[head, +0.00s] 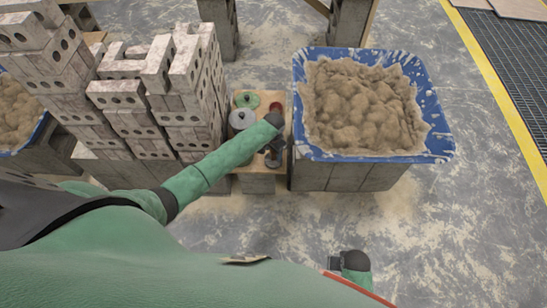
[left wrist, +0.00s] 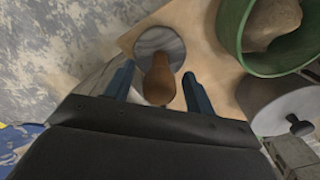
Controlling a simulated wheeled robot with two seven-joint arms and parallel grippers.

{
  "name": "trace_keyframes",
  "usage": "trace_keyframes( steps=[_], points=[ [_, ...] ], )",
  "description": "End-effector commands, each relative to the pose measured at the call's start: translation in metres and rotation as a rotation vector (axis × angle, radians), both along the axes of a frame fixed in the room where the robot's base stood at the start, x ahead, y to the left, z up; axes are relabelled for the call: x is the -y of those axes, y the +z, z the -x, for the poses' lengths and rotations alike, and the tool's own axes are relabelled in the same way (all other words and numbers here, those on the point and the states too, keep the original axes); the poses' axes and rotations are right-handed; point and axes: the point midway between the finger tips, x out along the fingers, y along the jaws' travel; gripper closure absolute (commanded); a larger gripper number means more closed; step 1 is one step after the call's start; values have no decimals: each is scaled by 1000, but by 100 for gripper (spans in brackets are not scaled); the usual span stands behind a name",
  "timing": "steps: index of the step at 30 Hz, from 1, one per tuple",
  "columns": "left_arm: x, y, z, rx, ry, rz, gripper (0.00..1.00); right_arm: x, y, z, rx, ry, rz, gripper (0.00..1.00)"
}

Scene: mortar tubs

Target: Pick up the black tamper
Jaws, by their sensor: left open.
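My left gripper (head: 272,156) is over the board at the middle of the head view. In the left wrist view its two blue fingers (left wrist: 158,82) are apart. A brown, knob-like handle (left wrist: 160,78) stands between them, with a visible gap on each side. Behind the handle is a grey, metallic-looking round disc (left wrist: 158,42), which looks like the base of a tamper. No clearly black tamper can be made out. My right gripper (head: 335,263) is only partly visible at the bottom of the head view, and its jaws are unclear.
A green tub (left wrist: 233,30) and a grey cylinder with a dark knob (left wrist: 282,105) stand close right of the fingers in the wrist view. The wooden board (head: 284,143) sits between stacked bricks (head: 190,75) and a blue mortar tub (head: 437,143). Floor in front is clear.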

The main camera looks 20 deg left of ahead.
Motion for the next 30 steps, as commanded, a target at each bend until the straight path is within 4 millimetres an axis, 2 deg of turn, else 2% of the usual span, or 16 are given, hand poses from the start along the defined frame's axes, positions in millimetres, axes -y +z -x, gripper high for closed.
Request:
trace_keyframes(
  steps=[9,15,17,18,30],
  points=[
    [0,-4,0,1,0,0,47,0,-4,1,0,0,0,52],
    [0,-4,0,1,0,0,86,0,-4,1,-1,0,0,52],
    [0,-4,0,1,0,0,98,0,-4,1,-1,-1,0,52],
    [0,-4,0,1,0,0,100,0,-4,1,-1,-1,-1,52],
    [0,3,-1,2,0,1,100,0,-5,1,-4,-1,0,52]
  ],
)
